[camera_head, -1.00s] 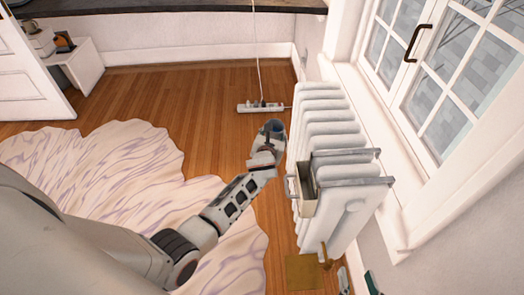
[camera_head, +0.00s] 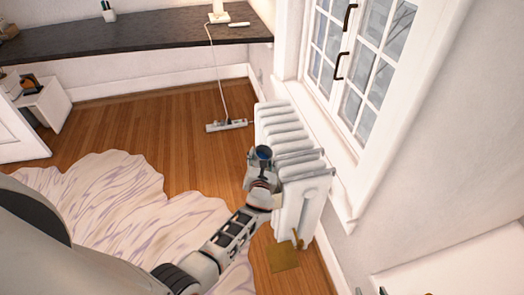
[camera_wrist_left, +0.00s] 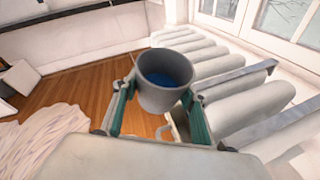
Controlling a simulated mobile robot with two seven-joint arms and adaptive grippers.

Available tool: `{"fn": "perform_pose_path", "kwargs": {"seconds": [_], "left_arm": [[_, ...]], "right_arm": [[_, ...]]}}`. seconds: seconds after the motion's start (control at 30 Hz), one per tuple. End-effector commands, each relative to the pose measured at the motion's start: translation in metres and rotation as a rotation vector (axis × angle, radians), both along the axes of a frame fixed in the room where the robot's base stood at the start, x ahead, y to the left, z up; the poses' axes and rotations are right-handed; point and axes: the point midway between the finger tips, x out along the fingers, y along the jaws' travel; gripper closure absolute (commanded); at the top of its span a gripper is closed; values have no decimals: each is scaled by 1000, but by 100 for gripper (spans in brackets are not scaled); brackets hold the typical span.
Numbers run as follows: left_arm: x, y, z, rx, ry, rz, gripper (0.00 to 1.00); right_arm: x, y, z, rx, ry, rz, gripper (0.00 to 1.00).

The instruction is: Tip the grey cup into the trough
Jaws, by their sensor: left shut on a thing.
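My left gripper (camera_head: 262,168) is shut on the grey cup (camera_wrist_left: 164,95), with one green finger on each side of it. The cup also shows in the head view (camera_head: 253,157), mouth up, near the front of the radiator. Something blue is inside it; I cannot tell if it is liquid. The trough (camera_wrist_left: 181,128) hangs at the radiator's side, just beyond and below the cup in the left wrist view. My gripper and the cup hide most of it. Tips of my right gripper (camera_head: 370,291) show apart at the bottom edge of the head view.
The white radiator (camera_head: 275,117) stands under the window, with grey rails (camera_head: 309,173) across its top. A power strip (camera_head: 226,126) lies on the wooden floor behind. A pale rug (camera_head: 110,190) covers the floor at left. A dark counter (camera_head: 130,37) runs along the back wall.

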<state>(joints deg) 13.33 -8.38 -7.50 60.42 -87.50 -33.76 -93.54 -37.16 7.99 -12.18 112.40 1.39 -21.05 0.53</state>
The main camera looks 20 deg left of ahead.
Motion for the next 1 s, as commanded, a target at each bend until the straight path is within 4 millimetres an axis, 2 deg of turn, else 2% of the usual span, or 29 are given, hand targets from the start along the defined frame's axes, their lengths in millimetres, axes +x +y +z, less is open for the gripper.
{"fn": "perform_pose_path", "kwargs": {"seconds": [1.0], "left_arm": [[0,1,-2,55,-11,0,80]], "right_arm": [[-1,0,-12,1,2,0,62]]}}
